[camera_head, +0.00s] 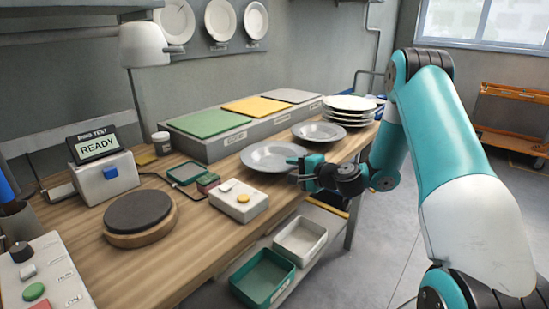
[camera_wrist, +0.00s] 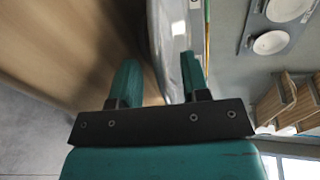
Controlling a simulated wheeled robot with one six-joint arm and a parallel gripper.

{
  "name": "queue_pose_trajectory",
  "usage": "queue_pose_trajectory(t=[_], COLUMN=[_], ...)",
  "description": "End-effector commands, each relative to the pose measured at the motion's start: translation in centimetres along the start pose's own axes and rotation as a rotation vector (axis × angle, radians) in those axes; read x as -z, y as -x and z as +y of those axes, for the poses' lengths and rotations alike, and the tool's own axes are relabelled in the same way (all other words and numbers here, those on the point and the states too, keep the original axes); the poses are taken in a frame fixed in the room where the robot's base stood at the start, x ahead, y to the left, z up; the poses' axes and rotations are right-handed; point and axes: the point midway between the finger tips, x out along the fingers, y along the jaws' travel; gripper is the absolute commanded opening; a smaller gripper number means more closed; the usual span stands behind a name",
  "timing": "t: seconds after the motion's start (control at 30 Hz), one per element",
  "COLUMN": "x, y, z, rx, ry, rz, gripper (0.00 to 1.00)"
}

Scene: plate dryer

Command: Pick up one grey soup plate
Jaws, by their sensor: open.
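A round grey soup plate (camera_head: 265,157) lies on the wooden bench, nearer me. A second grey soup plate (camera_head: 319,131) lies further back, towards the white stack. My gripper (camera_head: 298,168) is open at the right rim of the nearer plate and hides a little of that edge. In the wrist view, the two teal fingers of my gripper (camera_wrist: 159,60) stand apart. A grey plate rim (camera_wrist: 160,40) shows edge-on between them, closer to the right finger. I cannot tell whether a finger touches it.
A stack of white plates (camera_head: 350,103) stands at the far end of the bench. A box with green, yellow and grey pads (camera_head: 240,135) runs along the wall. A button box (camera_head: 238,203) and a dark round pad (camera_head: 138,211) lie nearer. Bins (camera_head: 264,279) sit below.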

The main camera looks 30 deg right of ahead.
Motion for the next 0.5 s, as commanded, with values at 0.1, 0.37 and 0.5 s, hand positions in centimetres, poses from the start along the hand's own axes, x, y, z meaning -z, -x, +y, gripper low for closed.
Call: queue_pose_trajectory(t=[0.1,0.37,0.5], x=[-0.05,-0.01,-0.01], y=[-1.21,-1.47,-1.45], z=[-0.06,0.02,0.02], rx=[0.000,0.000,0.000], ry=[0.000,-0.001,-0.001], rz=[-0.001,0.000,0.000], gripper=[0.42,0.42,0.10])
